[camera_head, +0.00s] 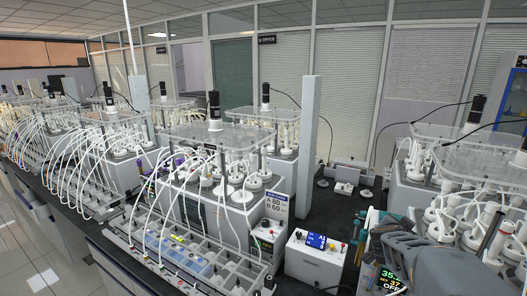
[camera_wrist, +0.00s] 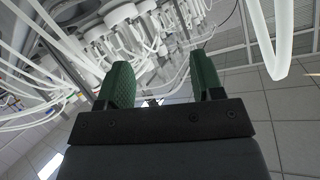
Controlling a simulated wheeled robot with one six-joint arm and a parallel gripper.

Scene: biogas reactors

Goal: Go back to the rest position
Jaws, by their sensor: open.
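My gripper shows in the wrist view (camera_wrist: 160,85) with its two green ribbed fingers apart and nothing between them. In the head view my grey arm fills the lower right corner, and the gripper's fingers cannot be made out clearly there. In the wrist view white reactor parts and tubes lie beyond the fingers, apart from them as far as I can tell. A thick white tube (camera_wrist: 268,40) hangs at the right of that view.
Reactor units (camera_head: 217,150) with clear lids and white tubes line the dark bench. Another reactor (camera_head: 465,160) stands close by my arm at right. A white box (camera_head: 316,258) and a display (camera_head: 391,278) sit at the front. A grey post (camera_head: 308,130) rises behind. Tiled floor is at left.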

